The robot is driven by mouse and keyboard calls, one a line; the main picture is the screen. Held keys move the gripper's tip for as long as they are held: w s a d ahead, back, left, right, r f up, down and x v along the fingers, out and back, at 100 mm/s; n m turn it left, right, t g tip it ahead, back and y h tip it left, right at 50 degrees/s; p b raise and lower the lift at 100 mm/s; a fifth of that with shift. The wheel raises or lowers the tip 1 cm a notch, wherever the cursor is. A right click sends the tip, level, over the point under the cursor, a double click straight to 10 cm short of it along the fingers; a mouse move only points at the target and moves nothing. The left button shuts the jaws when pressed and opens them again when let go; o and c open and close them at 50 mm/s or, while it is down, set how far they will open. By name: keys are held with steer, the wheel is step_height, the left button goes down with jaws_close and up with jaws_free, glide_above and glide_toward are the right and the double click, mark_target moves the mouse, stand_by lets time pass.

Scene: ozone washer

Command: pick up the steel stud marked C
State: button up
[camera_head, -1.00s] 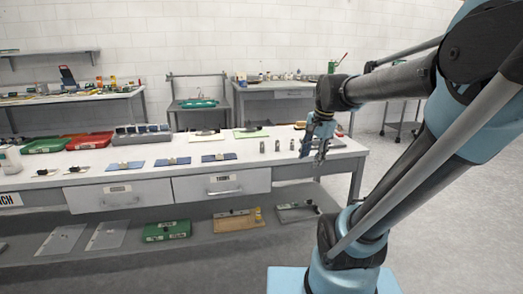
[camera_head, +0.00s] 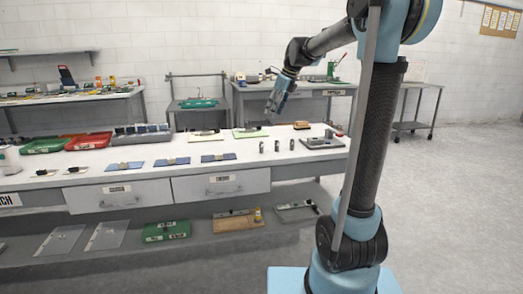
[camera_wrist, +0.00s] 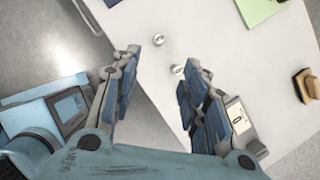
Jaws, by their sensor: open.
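Three small upright steel studs stand in a row near the bench's front edge in the head view: a left stud (camera_head: 262,146), a middle stud (camera_head: 277,146) and a right stud (camera_head: 292,144). Their marks are too small to read, so I cannot tell which is C. My gripper (camera_head: 273,108) is raised above the bench over the studs, tilted downward, open and empty. In the wrist view, my gripper (camera_wrist: 162,62) has its fingers apart, with one stud (camera_wrist: 159,40) and another stud (camera_wrist: 178,71) showing between them. A third stud is not visible there.
Blue mats (camera_head: 218,157) lie to the left.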

mark_target(261, 147)
steer(key=x, duration=1.6)
steer(key=shift+f, duration=0.4)
jaws_close()
